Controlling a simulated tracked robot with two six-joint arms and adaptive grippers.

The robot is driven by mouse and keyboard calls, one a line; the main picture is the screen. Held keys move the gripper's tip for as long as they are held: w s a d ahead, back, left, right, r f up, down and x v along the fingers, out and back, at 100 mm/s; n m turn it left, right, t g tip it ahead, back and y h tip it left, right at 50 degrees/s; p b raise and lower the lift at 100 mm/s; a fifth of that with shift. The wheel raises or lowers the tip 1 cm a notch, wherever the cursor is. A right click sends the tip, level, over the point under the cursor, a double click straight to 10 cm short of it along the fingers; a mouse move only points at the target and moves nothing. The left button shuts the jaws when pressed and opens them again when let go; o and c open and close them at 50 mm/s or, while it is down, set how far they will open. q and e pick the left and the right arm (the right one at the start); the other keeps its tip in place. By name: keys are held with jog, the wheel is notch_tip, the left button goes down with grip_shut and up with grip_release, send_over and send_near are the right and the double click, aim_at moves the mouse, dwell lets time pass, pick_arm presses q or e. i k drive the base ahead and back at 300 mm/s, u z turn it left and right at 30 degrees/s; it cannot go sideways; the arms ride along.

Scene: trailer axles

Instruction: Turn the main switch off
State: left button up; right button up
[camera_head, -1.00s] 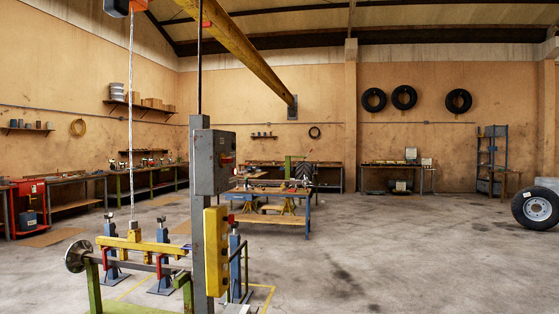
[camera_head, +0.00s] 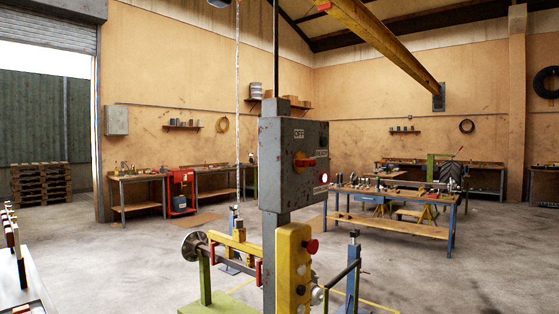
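The main switch (camera_head: 304,162) is a red handle on a yellow plate, on the side of a grey switch box (camera_head: 285,185). The box is fixed to a grey post (camera_head: 269,268) near the middle of the camera_head view. A small label reading OFF sits above the switch, and a white lit spot (camera_head: 324,178) shows below it. The red handle appears to point sideways. A yellow control box (camera_head: 293,262) with a red mushroom button (camera_head: 312,246) hangs lower on the same post. Neither of my grippers shows in this view.
An axle on a stand (camera_head: 205,262) stands left of the post. A blue workbench (camera_head: 400,215) is behind it to the right. Another bench edge (camera_head: 36,290) is at the near left. Open concrete floor lies at the right front.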

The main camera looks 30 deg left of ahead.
aim_at(300, 162)
jog(key=u, duration=0.35)
jog(key=i, duration=0.95)
jog(key=u, duration=0.55)
jog(key=k, duration=0.85)
jog(key=u, duration=0.2)
jog(key=i, duration=0.9)
jog(key=z, duration=0.05)
